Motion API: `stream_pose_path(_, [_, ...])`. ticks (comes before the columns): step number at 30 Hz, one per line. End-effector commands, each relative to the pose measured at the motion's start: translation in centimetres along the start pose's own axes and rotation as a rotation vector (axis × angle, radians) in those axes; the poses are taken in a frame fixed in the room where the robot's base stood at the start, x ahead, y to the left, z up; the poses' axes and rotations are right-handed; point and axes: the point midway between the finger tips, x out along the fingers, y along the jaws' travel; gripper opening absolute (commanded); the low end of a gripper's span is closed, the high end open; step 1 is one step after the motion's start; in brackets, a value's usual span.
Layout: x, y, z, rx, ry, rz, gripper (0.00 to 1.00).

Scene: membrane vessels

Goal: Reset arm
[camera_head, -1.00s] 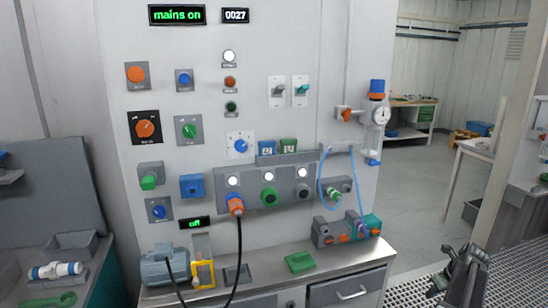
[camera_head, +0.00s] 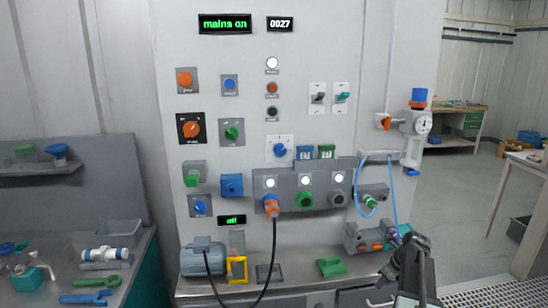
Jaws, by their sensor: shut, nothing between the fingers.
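My gripper (camera_head: 410,250) is at the lower right of the head view, its fingers pointing up and shut with nothing between them. It appears in front of the right end of the bench below the control panel (camera_head: 260,120). It hides part of the bench's right end and the grey fittings there. Whether it touches anything cannot be told from this view, but no contact shows.
A bench (camera_head: 300,283) carries a grey motor (camera_head: 203,258), a yellow frame (camera_head: 237,270) and a green block (camera_head: 331,267). A black cable hangs from the orange plug (camera_head: 271,205). A side bench with tools stands left. Open floor (camera_head: 455,215) lies right.

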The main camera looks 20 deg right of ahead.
Motion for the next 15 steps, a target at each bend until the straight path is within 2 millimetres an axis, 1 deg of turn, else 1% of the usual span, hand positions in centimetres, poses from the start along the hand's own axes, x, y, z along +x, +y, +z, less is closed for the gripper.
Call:
stream_pose_path(1, [0.5,3.9,3.3,-0.08,0.009,0.024,0.0])
stream_pose_path(2, [0.9,6.1,4.8,-0.133,0.016,0.036,0.0])
stream_pose_path(3, [1.4,9.0,6.8,-0.214,0.026,0.051,0.0])
stream_pose_path(5, [1.9,13.7,9.3,-0.356,0.04,0.077,0.0])
stream_pose_path(6, [2.3,16.9,10.7,-0.466,0.052,0.094,0.0])
stream_pose_path(7, [2.4,19.3,11.5,-0.553,0.059,0.108,0.0])
stream_pose_path(8, [2.6,21.7,12.3,-0.646,0.066,0.121,0.0])
stream_pose_path(9, [2.7,24.9,13.1,-0.778,0.076,0.138,0.0])
stream_pose_path(11, [2.7,29.7,13.8,-0.993,0.09,0.168,0.0])
stream_pose_path(12, [2.5,32.8,13.9,-1.15,0.098,0.189,0.0])
stream_pose_path(14, [2.2,37.1,13.7,-1.413,0.11,0.224,0.0])
stream_pose_path(15, [2.0,39.1,13.2,-1.578,0.117,0.247,0.0])
